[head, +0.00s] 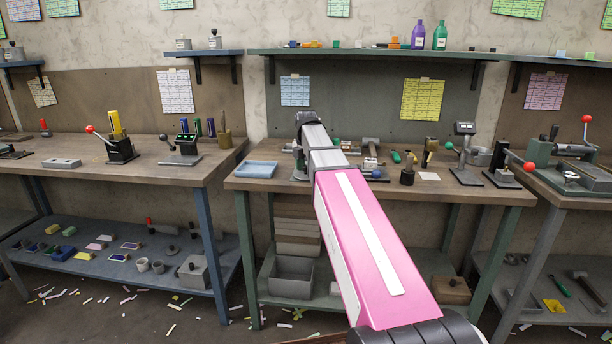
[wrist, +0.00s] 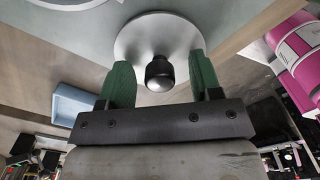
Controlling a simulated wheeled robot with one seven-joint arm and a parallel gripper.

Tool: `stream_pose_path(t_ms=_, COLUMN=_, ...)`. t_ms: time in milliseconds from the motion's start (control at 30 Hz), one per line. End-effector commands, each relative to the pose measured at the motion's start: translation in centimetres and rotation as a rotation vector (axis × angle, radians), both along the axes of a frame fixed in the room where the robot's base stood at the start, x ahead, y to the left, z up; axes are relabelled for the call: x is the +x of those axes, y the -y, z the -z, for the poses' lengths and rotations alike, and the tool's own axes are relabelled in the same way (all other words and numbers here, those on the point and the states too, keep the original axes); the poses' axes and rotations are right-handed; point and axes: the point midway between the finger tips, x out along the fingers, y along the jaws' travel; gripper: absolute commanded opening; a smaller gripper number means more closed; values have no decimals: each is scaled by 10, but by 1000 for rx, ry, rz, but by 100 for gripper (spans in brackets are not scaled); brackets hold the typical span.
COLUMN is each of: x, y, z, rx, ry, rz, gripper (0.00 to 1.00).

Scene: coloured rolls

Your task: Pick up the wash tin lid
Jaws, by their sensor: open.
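The wash tin lid (wrist: 134,42) appears in the wrist view as a pale grey disc with a round black knob (wrist: 159,74). My gripper (wrist: 160,64) has two green fingers standing apart, one on each side of the knob. Gaps show between the knob and both fingers, so it holds nothing. The fingertips overlap the disc in the picture; I cannot tell whether they touch it. In the head view my pink and white arm reaches over the middle bench, and I cannot make out the lid or the fingers there.
A blue tray (head: 257,169) lies on the left of the middle bench (head: 400,192); it also shows in the wrist view (wrist: 74,103). Several tools and a red-knobbed press (head: 505,170) stand right of my arm. A shelf (head: 370,53) runs above.

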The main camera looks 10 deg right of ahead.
Motion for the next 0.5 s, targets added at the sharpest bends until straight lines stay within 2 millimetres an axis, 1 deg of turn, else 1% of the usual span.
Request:
stream_pose_path(t_ms=200, x=0, y=0, z=1, rx=0, ry=1, rz=0, gripper=58)
stream_pose_path(t_ms=267, x=0, y=0, z=1, rx=0, ry=1, rz=0, gripper=39)
stream_pose_path(t_ms=300, x=0, y=0, z=1, rx=0, ry=1, rz=0, gripper=26)
stream_pose_path(t_ms=367, x=0, y=0, z=1, rx=0, ry=1, rz=0, gripper=6)
stream_pose_path(t_ms=500, x=0, y=0, z=1, rx=0, ry=0, rz=0, gripper=5)
